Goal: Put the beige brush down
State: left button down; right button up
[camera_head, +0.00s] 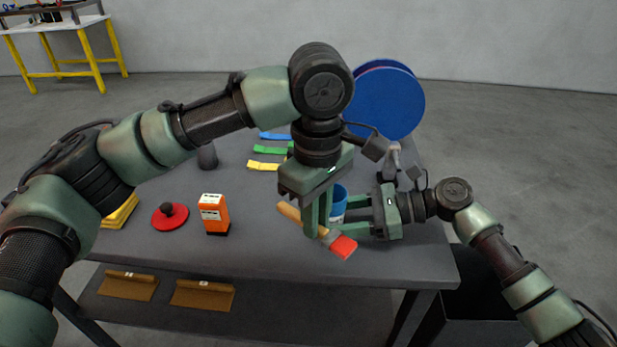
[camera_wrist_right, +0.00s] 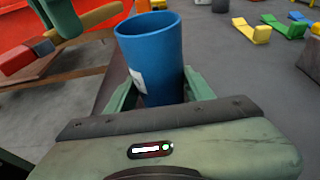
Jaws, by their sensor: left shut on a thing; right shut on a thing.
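The brush has a beige handle (camera_head: 289,211) and a red tip (camera_head: 344,247). My left gripper (camera_head: 318,222) is shut on its handle, and the brush is tilted with the red tip toward the lower right. The handle (camera_wrist_right: 102,15) and red tip (camera_wrist_right: 17,60) also show in the right wrist view, beside a blue cup. My right gripper (camera_head: 355,215) is shut on that blue cup (camera_head: 339,203), just right of the brush. The cup (camera_wrist_right: 150,52) stands open end up between the fingers in the right wrist view. The fingers hide part of the cup.
The grey table (camera_head: 270,252) has free room at its front middle. An orange box (camera_head: 214,214), a red disc with a black knob (camera_head: 170,216) and yellow pads (camera_head: 120,212) stand left. Colored strips (camera_head: 264,166) lie behind. A large blue disc (camera_head: 388,103) stands at the back right.

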pick_arm(q)
jog(key=w+a+r+n, duration=0.2)
jog(key=w+a, duration=0.2)
jog(key=w, duration=0.5)
jog(key=n, duration=0.5)
send_over(222, 188)
notch_tip(222, 188, down, 8)
jog(key=shift+r, duration=0.2)
jog(key=shift+f, duration=2)
jog(key=shift+f, duration=0.2)
jog(key=c, duration=1.4)
grip_release()
jog(key=shift+r, duration=0.1)
